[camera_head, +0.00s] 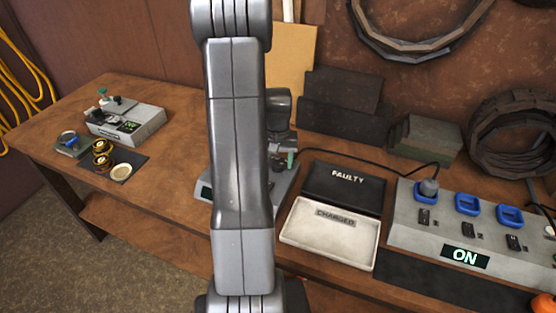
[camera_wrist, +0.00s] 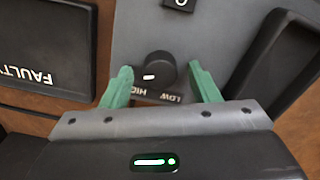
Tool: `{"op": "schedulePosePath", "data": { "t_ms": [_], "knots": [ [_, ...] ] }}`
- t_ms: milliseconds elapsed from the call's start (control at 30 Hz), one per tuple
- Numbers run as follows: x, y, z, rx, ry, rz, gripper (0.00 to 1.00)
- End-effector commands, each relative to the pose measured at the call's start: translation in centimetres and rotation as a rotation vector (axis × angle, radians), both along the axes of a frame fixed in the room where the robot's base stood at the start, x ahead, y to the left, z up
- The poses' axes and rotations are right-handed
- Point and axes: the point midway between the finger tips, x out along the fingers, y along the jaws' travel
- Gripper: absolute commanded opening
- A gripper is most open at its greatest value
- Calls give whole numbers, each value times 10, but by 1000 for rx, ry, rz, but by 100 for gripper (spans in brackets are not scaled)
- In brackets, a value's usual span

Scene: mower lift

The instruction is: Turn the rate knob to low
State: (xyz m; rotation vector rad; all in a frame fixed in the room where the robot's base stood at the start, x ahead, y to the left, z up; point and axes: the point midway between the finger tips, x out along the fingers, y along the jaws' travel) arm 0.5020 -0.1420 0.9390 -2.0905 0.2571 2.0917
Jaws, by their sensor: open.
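The rate knob (camera_wrist: 157,68) is a round dark knob with a white mark, on a grey panel in the wrist view. The mark lies on the knob's left part, on the side of the HIGH label (camera_wrist: 146,92); the LOW label (camera_wrist: 172,97) is to the lower right. My gripper (camera_wrist: 160,70) is open, with its green fingers on either side of the knob. A gap shows at the right finger; whether the left one touches is unclear. In the head view my arm hides most of the grey device (camera_head: 287,187), and the knob cannot be made out.
A black FAULTY tray (camera_head: 343,190) and a white CHARGED tray (camera_head: 330,240) lie right of the device. A charger box (camera_head: 405,222) with an ON display stands farther right.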

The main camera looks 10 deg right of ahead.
Motion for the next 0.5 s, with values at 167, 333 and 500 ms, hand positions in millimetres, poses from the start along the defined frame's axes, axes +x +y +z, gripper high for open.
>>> {"op": "schedulePosePath", "data": {
  "t_ms": [167,333,500],
  "knots": [
    [0,0,-2,0,0,0,55],
    [0,0,-2,0,0,0,45],
    [0,0,-2,0,0,0,12]
  ]
}}
